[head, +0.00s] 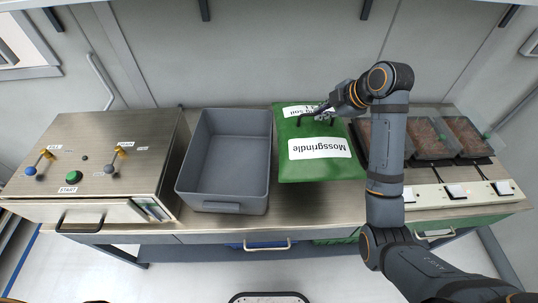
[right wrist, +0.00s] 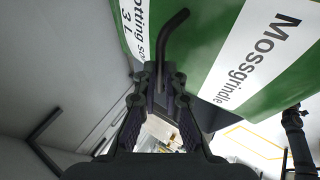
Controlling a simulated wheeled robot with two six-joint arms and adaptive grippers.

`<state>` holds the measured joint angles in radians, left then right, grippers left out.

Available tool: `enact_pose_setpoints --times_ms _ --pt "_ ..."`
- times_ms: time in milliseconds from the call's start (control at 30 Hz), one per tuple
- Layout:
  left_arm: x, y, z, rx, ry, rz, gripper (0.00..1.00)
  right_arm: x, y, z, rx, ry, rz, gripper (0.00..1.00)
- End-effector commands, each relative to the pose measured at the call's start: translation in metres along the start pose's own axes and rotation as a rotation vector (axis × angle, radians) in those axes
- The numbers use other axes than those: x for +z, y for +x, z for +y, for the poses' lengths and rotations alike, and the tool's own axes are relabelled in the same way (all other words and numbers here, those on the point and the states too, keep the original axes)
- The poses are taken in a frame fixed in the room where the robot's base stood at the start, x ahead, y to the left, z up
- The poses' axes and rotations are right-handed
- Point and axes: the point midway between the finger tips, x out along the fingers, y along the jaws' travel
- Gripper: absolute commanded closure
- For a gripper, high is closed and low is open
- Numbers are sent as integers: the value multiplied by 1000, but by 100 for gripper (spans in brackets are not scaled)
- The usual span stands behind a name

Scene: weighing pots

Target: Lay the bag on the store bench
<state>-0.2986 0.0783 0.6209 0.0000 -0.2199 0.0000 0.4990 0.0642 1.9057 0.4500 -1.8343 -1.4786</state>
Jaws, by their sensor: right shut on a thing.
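The green bag (head: 322,167) with white labels, one reading "Mossgrindle", is over the middle of the metal bench (head: 290,207), to the right of the grey bin. My right gripper (head: 325,109) is at the bag's far part, shut on its black handle (right wrist: 172,35). In the right wrist view the bag (right wrist: 215,22) fills the upper right, and the fingers close around the handle. I cannot tell whether the bag's underside touches the bench. My left gripper is not in view.
An empty grey bin (head: 237,206) stands close left of the bag. A metal box (head: 90,157) with knobs and a START button is farther left. Several clear-lidded trays of brown soil (head: 432,137) stand on the right, behind a white strip of switches (head: 480,191).

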Motion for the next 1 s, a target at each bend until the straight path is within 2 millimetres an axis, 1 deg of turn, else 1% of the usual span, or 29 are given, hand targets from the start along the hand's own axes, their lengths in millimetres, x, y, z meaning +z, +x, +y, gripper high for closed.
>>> enact_pose_setpoints --times_ms 67,167,267,600,700,800,1000 --pt "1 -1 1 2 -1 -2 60 -1 -2 2 7 -4 2 100" --pt "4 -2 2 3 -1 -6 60 1 4 -2 4 -2 2 100" --pt "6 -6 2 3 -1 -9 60 7 19 -13 1 1 1 100" --pt "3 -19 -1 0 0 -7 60 31 86 -56 3 1 2 100" --pt "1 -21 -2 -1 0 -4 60 36 100 -65 6 1 1 100" --pt "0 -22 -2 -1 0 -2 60 39 108 -69 8 0 1 100" --pt "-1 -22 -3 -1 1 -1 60 40 113 -72 9 0 1 100"
